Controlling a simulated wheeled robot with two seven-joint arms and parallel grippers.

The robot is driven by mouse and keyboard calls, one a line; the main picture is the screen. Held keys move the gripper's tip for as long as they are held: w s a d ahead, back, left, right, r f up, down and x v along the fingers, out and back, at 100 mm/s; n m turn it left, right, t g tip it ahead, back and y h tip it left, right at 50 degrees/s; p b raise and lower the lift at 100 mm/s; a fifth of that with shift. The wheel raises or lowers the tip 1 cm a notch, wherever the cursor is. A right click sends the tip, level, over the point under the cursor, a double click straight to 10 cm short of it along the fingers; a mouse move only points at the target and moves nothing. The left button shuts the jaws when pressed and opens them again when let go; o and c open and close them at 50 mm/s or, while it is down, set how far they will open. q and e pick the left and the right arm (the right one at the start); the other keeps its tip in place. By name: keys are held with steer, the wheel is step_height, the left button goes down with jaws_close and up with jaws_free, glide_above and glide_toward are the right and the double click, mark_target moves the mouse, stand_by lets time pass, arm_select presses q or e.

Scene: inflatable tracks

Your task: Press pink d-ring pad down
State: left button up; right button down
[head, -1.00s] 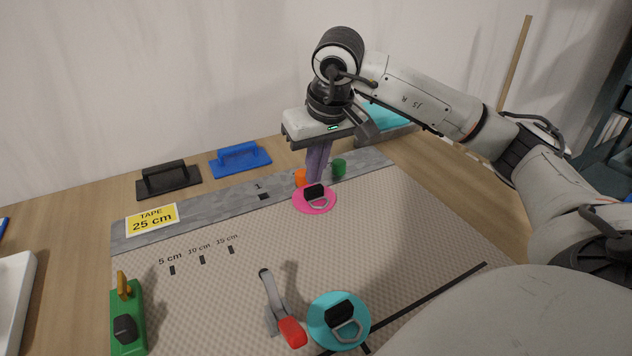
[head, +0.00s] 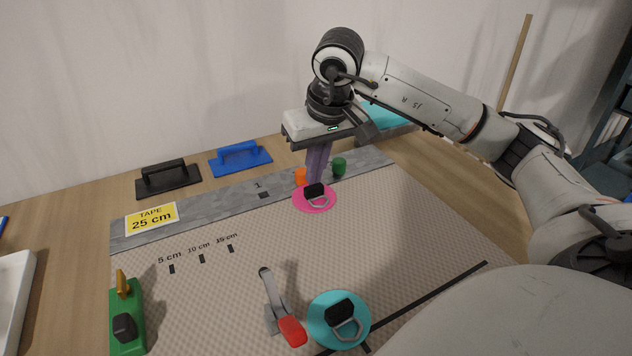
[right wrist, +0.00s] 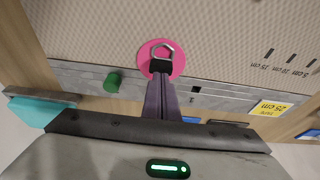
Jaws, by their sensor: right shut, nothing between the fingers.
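The pink d-ring pad (head: 301,202) is a round disc with a black block and a metal ring, lying on the beige mat at the edge of the grey strip. It also shows in the right wrist view (right wrist: 147,48). My right gripper (head: 315,180) points down with its purple fingers shut and empty. The fingertips (right wrist: 161,78) are at the black block on the pad's far side. I cannot tell whether they touch it. My left gripper is not in view.
Orange (head: 300,177) and green (head: 339,167) cylinders stand beside my right fingers. A teal d-ring pad (head: 322,334), a red-tipped lever (head: 290,330) and a green tool (head: 127,320) are nearer. Black (head: 168,183) and blue (head: 240,160) handled blocks lie behind the strip. The mat's middle is clear.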

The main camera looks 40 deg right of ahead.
mark_target(315, 187)
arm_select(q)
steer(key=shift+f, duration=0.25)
arm_select(e)
steer(key=shift+f, duration=0.3)
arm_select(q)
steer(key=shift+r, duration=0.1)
arm_select(e)
steer(key=shift+s+a+f, duration=0.1)
steer(key=shift+s+f, duration=0.1)
steer(key=shift+f, duration=0.15)
stand_by(0.8)
steer(key=shift+w+r+p, duration=0.15)
steer(key=shift+r+p, duration=0.6)
steer(key=shift+r, duration=0.25)
steer(key=shift+r+p, duration=0.65)
steer(key=shift+r, duration=0.25)
steer(key=shift+r+p, duration=0.45)
steer(key=shift+r, duration=0.1)
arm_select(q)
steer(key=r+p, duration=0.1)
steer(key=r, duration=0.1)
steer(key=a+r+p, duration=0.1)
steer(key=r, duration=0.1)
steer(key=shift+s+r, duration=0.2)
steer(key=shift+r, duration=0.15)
arm_select(e)
step_height(315, 187, up, 3)
steer(key=shift+f, duration=0.2)
